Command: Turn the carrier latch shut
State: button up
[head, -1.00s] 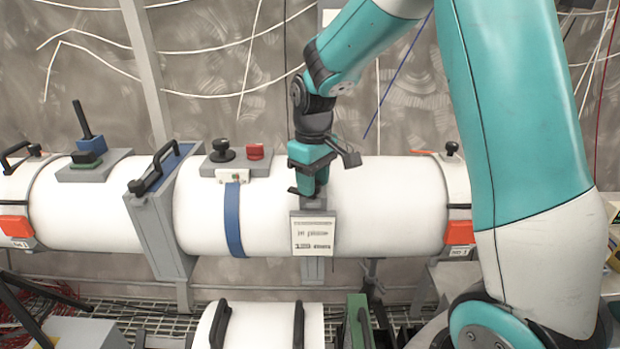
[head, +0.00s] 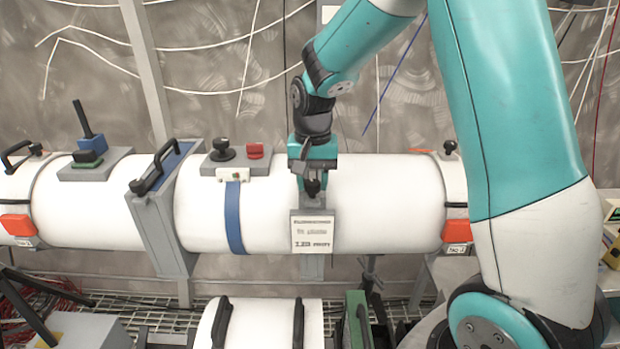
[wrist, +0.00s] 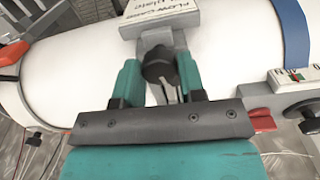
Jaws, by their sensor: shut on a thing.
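A dark knob (wrist: 160,66), which looks like the carrier latch, stands on a grey mount on the white tube (head: 385,200). My gripper (head: 313,182) is over that mount, pointing down at the tube. In the wrist view its teal fingers (wrist: 160,82) stand on either side of the knob, shut on it. In the head view the gripper hides most of the knob. A white sign (head: 312,234) with black print is fixed just below it on the tube's front; I cannot tell from its blurred text how the latch is set.
Left of my gripper a grey plate carries a black knob (head: 223,150) and a red block (head: 255,151), with a blue band (head: 234,218) below. A grey flange with a black handle (head: 153,170) stands further left. A white cylinder (head: 262,325) lies in front, below the tube.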

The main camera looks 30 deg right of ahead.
aim_at(312, 182)
jog(key=shift+w+r+m, duration=0.15)
jog(key=shift+m, duration=0.95)
jog(key=o, duration=0.9)
jog(key=shift+a, duration=0.1)
jog(key=shift+c, duration=0.2)
jog(key=shift+o, duration=0.4)
notch_tip(312, 182, up, 17)
jog(key=b, duration=0.2)
jog(key=shift+r, duration=0.15)
